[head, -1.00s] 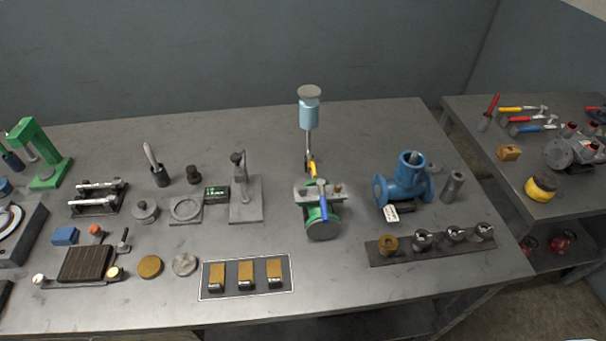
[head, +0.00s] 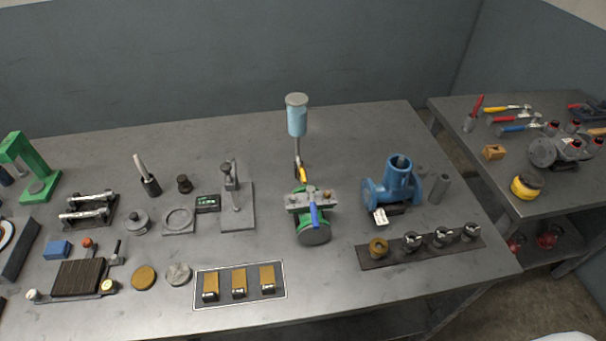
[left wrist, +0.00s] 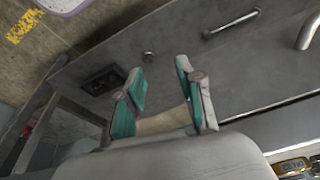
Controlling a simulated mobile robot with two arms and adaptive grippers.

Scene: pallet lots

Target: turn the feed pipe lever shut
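A thin feed pipe (head: 297,150) stands at the middle of the bench under a light blue cup (head: 297,118) with a grey lid. A yellow lever (head: 303,174) is low on this pipe and points down and slightly right in the head view. Just in front is a green valve body (head: 314,233) with a grey top and a blue lever (head: 314,215) pointing toward the front. My left gripper (left wrist: 160,76) shows only in the left wrist view, its two teal fingers apart with nothing between them. My right gripper is in neither view.
A blue flanged pump body (head: 392,186) with a white tag stands right of the valve. A dark rack (head: 367,258) of fittings lies in front of it. A grey stand (head: 238,212) is to the left, and a tray (head: 203,296) with brass blocks lies in front. Bench behind the pump is clear.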

